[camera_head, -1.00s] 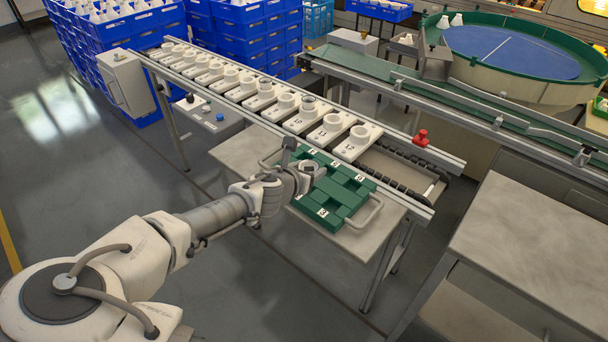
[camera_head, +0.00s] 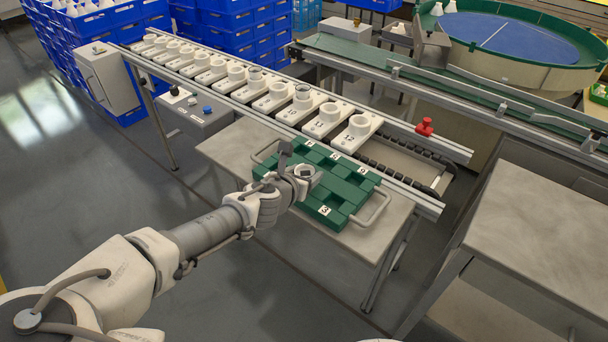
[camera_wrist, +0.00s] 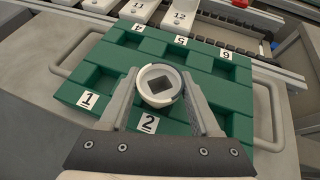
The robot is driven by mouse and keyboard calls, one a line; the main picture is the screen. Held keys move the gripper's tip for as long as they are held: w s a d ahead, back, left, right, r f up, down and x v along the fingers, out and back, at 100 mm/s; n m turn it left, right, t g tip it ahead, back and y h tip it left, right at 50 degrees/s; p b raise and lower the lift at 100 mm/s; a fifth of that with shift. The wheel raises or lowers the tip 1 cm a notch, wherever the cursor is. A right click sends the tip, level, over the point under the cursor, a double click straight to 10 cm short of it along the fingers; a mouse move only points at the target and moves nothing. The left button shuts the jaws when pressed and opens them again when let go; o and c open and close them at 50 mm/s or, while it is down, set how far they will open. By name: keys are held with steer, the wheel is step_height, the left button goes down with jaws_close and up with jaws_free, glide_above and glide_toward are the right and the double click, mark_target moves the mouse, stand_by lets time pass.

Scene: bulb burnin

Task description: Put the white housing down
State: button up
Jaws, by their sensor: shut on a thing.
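The white housing (camera_wrist: 156,98) is a round white cup with a dark square in its middle. My gripper (camera_wrist: 160,84) is shut on it, one finger on each side. It shows small in the head view (camera_head: 305,171), partly hidden by my gripper (camera_head: 296,177). The housing is over the middle of the green tray (camera_wrist: 82,98), behind the label 2 in the wrist view. I cannot tell whether it touches the tray. The tray, also in the head view (camera_head: 345,195), has numbered recessed pockets; those I can see look empty.
The tray lies on a grey table (camera_head: 235,150) and has a metal handle at each end. Behind it, a rail conveyor (camera_head: 398,147) carries a row of numbered white holders (camera_head: 353,136). A red button (camera_head: 424,127) stands on its right. A bare grey table (camera_head: 540,215) is at right.

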steer(key=o, duration=1.3)
